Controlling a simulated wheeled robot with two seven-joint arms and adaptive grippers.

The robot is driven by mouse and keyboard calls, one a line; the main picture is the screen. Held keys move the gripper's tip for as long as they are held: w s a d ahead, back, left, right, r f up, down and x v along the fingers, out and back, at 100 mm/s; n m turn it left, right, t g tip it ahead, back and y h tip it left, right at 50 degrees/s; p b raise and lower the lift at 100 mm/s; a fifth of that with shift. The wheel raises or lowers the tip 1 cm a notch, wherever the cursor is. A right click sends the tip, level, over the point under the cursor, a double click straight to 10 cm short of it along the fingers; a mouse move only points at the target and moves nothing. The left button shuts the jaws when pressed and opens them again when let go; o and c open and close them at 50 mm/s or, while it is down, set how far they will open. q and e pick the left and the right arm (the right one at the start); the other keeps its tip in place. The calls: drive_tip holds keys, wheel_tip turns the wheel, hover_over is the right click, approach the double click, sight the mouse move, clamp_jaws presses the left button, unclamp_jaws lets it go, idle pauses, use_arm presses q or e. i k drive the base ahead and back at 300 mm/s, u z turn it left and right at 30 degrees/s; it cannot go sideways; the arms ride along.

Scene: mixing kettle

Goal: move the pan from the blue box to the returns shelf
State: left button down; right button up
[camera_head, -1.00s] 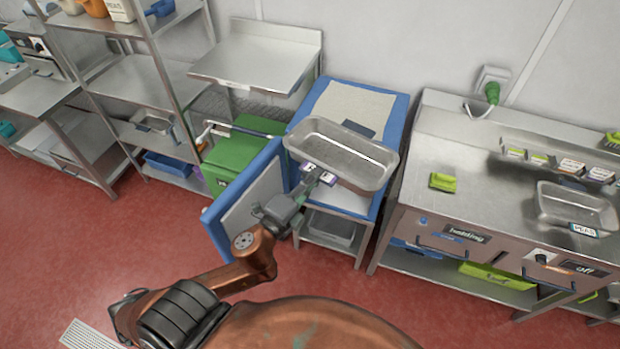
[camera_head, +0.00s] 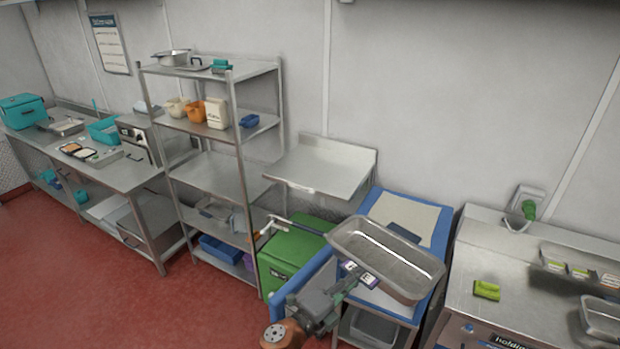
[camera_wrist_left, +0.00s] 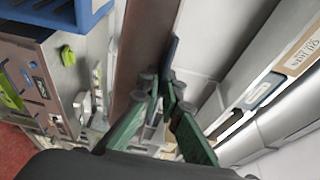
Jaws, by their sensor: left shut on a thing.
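The pan (camera_head: 388,258), a shallow grey metal tray, is held up in front of and over the blue box (camera_head: 440,240), tilted in the head view. My left gripper (camera_head: 345,281) is shut on the pan's near left edge, beside a small label. In the left wrist view the green fingers (camera_wrist_left: 160,92) are close together, with a labelled metal edge to their right. The blue box's door (camera_head: 308,285) stands open to the left, partly behind my arm. A bare steel wall shelf (camera_head: 320,166) is left of the box; I cannot read its label. My right gripper is out of view.
A green bin (camera_head: 293,250) stands below the wall shelf. A tall steel rack (camera_head: 240,150) with pots and tubs is left of it. A steel counter (camera_head: 520,265) with a yellow-green item (camera_head: 487,290) is right of the box. Red floor is free at left.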

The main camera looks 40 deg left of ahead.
sight(316, 169)
drive_tip(key=u, duration=1.15)
drive_tip(key=i, duration=2)
drive_tip(key=z, duration=0.55)
